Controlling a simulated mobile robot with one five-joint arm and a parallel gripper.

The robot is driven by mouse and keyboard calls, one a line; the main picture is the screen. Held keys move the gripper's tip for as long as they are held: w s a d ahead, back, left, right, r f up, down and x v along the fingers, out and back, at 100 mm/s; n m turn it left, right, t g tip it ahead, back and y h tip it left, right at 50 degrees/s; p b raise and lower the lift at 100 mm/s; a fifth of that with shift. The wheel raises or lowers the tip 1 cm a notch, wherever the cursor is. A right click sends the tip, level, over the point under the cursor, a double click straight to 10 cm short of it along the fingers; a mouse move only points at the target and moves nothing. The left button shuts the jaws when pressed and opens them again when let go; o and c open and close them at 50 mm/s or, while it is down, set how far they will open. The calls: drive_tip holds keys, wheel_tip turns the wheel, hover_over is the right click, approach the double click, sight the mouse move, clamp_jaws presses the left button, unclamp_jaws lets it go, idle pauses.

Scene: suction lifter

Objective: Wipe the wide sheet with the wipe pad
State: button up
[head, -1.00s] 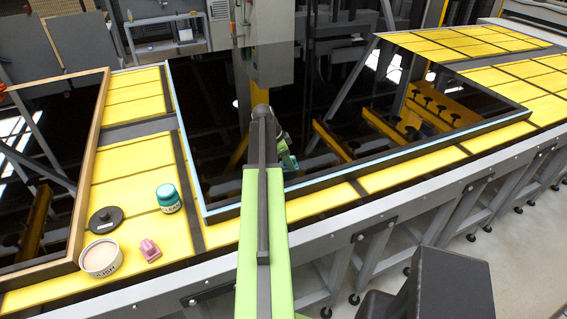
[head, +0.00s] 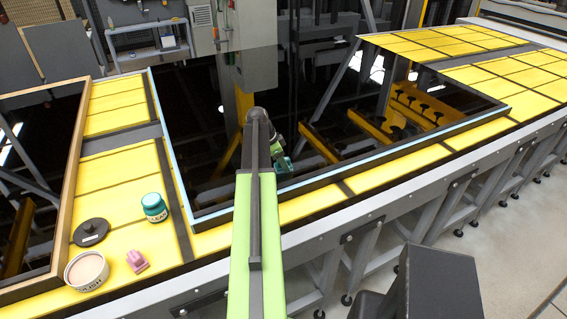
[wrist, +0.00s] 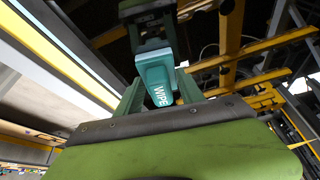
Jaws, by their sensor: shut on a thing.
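The wide sheet (head: 205,120) is a dark, glossy pane with a pale blue edge, lying on the yellow-topped table. My gripper (head: 282,161) is over its near part, beyond the near edge, at the end of my green arm. In the wrist view my gripper (wrist: 160,90) is shut on the teal wipe pad (wrist: 157,79), which is marked WIPE. The pad also shows as a small teal patch in the head view (head: 284,164). A dark mirrored copy of pad and jaws shows in the sheet; I cannot tell whether the pad touches it.
On the yellow strip at left stand a teal CLEAN jar (head: 154,208), a black disc (head: 91,231), a pink block (head: 137,261) and a POLISH tub (head: 86,271). A wood-framed dark pane (head: 72,185) lies further left. A grey cabinet (head: 245,45) stands behind.

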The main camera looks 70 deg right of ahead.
drive_tip(key=shift+w+a, duration=2.55)
drive_tip(key=shift+w, duration=0.1)
drive_tip(key=shift+w+a, duration=0.1)
drive_tip(key=shift+w+a+r, duration=0.1)
drive_tip(key=shift+w+a, duration=1.1)
drive_tip(key=shift+w, duration=0.05)
wheel_tip(320, 180, up, 6)
drive_tip(key=p, duration=0.6)
drive_tip(key=shift+r, duration=0.1)
wheel_tip(320, 180, up, 3)
drive_tip(key=p, duration=0.3)
